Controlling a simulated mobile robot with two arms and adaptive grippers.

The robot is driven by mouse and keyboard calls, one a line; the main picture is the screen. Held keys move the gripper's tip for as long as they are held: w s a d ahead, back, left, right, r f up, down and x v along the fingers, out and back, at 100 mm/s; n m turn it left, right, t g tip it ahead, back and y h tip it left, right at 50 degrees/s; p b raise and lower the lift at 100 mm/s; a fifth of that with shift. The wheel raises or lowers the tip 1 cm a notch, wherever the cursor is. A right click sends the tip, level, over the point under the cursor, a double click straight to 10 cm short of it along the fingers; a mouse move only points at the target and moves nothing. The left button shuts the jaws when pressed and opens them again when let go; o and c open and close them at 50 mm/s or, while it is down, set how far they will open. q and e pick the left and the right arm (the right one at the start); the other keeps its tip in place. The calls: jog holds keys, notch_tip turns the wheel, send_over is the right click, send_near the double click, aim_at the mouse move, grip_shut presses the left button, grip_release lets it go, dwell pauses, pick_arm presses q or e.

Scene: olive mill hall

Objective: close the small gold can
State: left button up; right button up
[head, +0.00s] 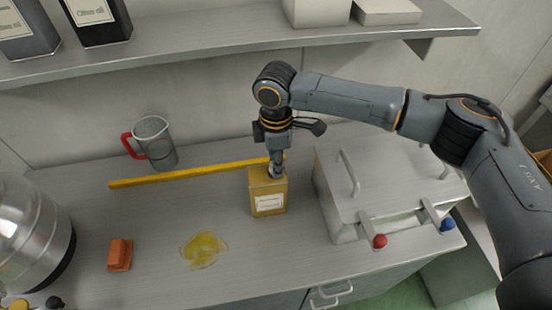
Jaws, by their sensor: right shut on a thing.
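The small gold can (267,197) stands upright on the grey counter, with a pale label on its front. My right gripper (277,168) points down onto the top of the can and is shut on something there. The fingers hide what they hold, most likely the can's cap, and they hide the can's opening too. My left gripper is not in the head view.
A yellow bar (190,173) lies behind the can. A clear jug with a red handle (154,142), an orange block (120,254) and a yellow oily spill (203,249) are to the left. A lidded metal box (375,175) stands close on the right. A shelf (230,32) runs above.

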dwell(0.7)
jog(key=o, duration=1)
jog(key=shift+c, duration=1)
